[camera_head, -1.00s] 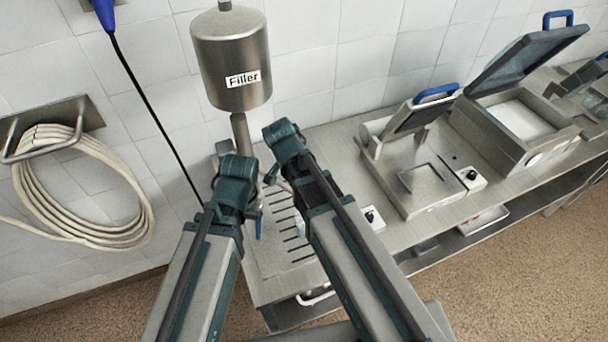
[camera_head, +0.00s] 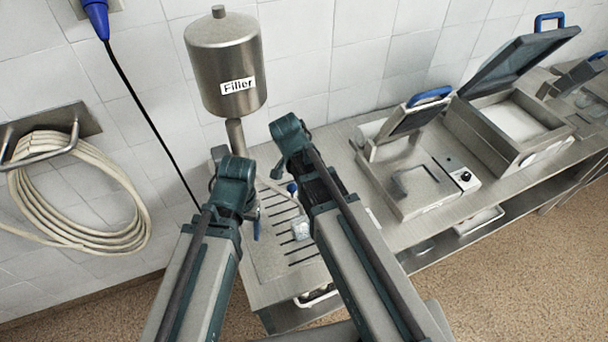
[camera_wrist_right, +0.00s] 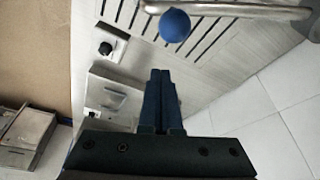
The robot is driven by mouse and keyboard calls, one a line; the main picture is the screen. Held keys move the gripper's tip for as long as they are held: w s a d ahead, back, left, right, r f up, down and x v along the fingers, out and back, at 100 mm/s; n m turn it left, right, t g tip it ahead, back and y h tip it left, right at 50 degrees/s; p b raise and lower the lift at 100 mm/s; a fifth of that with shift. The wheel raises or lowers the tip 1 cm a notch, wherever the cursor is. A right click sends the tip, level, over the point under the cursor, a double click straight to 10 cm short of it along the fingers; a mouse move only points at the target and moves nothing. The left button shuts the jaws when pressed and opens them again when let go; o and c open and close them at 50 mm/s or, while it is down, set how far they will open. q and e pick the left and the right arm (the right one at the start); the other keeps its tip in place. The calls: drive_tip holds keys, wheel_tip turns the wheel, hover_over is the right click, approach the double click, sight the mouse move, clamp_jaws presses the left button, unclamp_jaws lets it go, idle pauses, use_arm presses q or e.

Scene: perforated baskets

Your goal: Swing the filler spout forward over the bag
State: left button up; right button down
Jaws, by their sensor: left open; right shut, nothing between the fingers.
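The steel filler tank (camera_head: 225,85) stands on its post at the back left of the bench. The spout's blue knob (camera_head: 292,187) shows between my arms, above the slotted tray (camera_head: 275,262). In the right wrist view, the metal spout tube (camera_wrist_right: 250,10) crosses the top, with the blue knob (camera_wrist_right: 174,25) on it. My right gripper (camera_wrist_right: 161,74) is shut and empty, its tips apart from the knob in that picture. My left gripper (camera_head: 257,228) is open, left of the knob. A small pale object (camera_head: 300,228) lies below the knob; I cannot tell whether it is the bag.
A sealing machine (camera_head: 415,175) and an open-lidded machine (camera_head: 515,120) stand to the right on the bench. A coiled hose (camera_head: 75,200) hangs on the left wall. A black cable (camera_head: 150,115) hangs behind my left arm.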

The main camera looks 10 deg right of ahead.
use_arm(q)
wheel_tip(320, 180, up, 8)
drive_tip(key=p, duration=0.6)
drive_tip(key=shift+s+f, duration=0.15)
drive_tip(key=shift+f, duration=0.05)
use_arm(e)
drive_tip(key=v, duration=0.8)
drive_tip(key=shift+w, duration=0.1)
use_arm(q)
drive_tip(key=shift+a, duration=0.1)
use_arm(e)
drive_tip(key=s+d+f+n+g+y, duration=0.1)
drive_tip(key=s+d+n+y, duration=0.2)
drive_tip(key=s+d+n, duration=0.35)
use_arm(q)
drive_tip(key=shift+f+b, duration=11.55)
drive_tip(key=shift+f, duration=0.1)
use_arm(e)
drive_tip(key=shift+s+a+f+n+g+h, duration=0.2)
drive_tip(key=shift+s+a+f+n, duration=1.5)
drive_tip(key=shift+f, duration=2.15)
drive_tip(key=shift+s+a+f+n+g+h, duration=0.2)
drive_tip(key=shift+s+a+f+n, duration=0.7)
drive_tip(key=shift+a+f, duration=2.25)
drive_tip(key=shift+s+a+f+n+g+h, duration=0.2)
drive_tip(key=shift+s+a+f+n, duration=1.05)
drive_tip(key=shift+f, duration=3.35)
